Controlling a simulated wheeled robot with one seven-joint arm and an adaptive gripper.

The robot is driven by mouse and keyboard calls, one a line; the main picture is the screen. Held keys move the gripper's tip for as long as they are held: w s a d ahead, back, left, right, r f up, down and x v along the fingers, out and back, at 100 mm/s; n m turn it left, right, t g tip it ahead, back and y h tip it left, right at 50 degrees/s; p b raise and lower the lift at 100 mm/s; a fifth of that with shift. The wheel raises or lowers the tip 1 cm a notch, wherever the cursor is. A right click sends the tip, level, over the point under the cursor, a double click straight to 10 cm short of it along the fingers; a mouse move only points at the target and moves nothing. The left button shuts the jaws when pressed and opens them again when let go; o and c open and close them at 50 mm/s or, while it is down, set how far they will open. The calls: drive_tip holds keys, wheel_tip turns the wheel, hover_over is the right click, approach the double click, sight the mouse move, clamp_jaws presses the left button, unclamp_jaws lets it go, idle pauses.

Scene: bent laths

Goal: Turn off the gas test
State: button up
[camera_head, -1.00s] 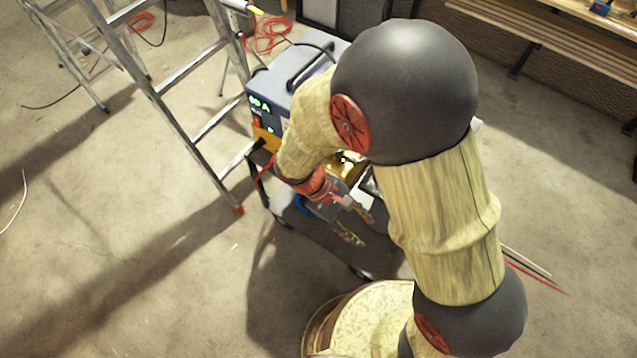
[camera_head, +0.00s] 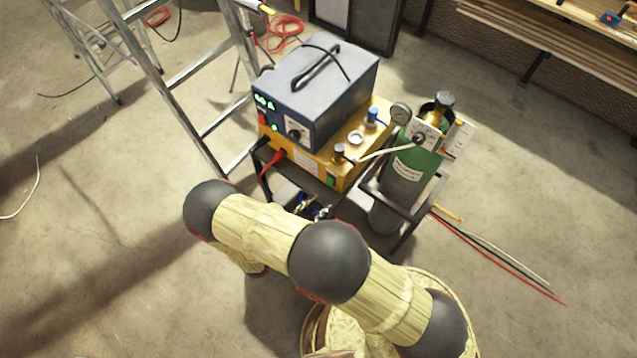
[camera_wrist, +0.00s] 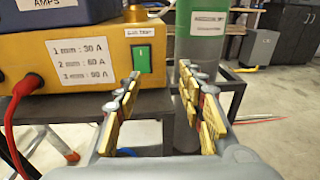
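A green rocker switch (camera_wrist: 142,58) sits on the front of the yellow unit (camera_wrist: 75,65), below a small label that seems to read "GAS TEST". A pale mark shows on its upper part. The switch also shows in the head view (camera_head: 331,180), low on the right end of the yellow unit's front (camera_head: 305,160). My gripper (camera_wrist: 160,80) is open and empty in the wrist view. Its two padded fingers point toward the unit and the cylinder, with the switch ahead, nearer the left finger. I see no contact. In the head view my arm mostly hides the gripper.
A blue power source (camera_head: 315,90) stands on the yellow unit. A green-and-grey gas cylinder (camera_head: 410,180) with a gauge stands at its right on the cart. A red cable (camera_wrist: 15,115) hangs at the left. A ladder (camera_head: 190,90) stands left; open floor lies around.

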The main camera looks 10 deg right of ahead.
sight(330, 178)
drive_tip(key=shift+n+t, duration=0.3)
drive_tip(key=shift+t, duration=0.4)
drive_tip(key=w+d, duration=0.1)
drive_tip(key=w, duration=0.1)
drive_tip(key=w+d+r, duration=0.1)
drive_tip(key=w, duration=0.2)
drive_tip(key=w+d, duration=0.1)
drive_tip(key=w, duration=0.1)
drive_tip(key=shift+w+d+r, duration=0.15)
drive_tip(key=shift+d+r, duration=0.15)
drive_tip(key=shift+r, duration=0.1)
clamp_jaws()
